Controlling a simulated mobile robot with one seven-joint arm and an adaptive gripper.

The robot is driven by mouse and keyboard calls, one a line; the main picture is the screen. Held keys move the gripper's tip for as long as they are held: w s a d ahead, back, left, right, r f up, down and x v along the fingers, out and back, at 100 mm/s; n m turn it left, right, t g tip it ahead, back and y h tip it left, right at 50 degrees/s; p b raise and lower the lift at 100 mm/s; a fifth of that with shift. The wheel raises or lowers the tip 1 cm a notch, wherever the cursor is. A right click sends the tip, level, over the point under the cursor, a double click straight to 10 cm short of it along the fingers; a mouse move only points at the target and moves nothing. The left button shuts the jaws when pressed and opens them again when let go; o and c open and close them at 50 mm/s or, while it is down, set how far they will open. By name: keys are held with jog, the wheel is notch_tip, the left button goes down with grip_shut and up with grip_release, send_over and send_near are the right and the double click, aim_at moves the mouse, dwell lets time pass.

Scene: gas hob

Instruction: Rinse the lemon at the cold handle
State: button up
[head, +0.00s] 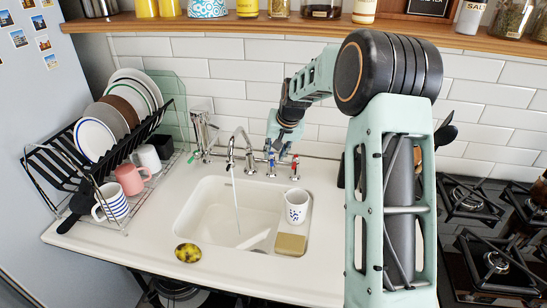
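The lemon (188,252), yellow with dark patches, lies on the white counter at the front left of the sink (206,205). A curved metal tap (231,158) stands behind the basin, and a thin stream of water (236,205) runs from it into the sink. A blue-marked handle (271,162) and a red-marked handle (295,165) stand to the right of the tap. My gripper (280,148) is at the blue handle, well away from the lemon. Its fingers are small and partly hidden, so I cannot tell whether they touch the handle.
A white jug with blue marks (296,206) and a yellow sponge (291,244) stand at the sink's right. A dish rack (75,185) with plates and mugs is on the left. A gas hob (490,235) is on the right. The front counter strip is mostly clear.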

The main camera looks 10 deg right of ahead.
jog(key=v, duration=0.9)
jog(key=shift+d, duration=0.1)
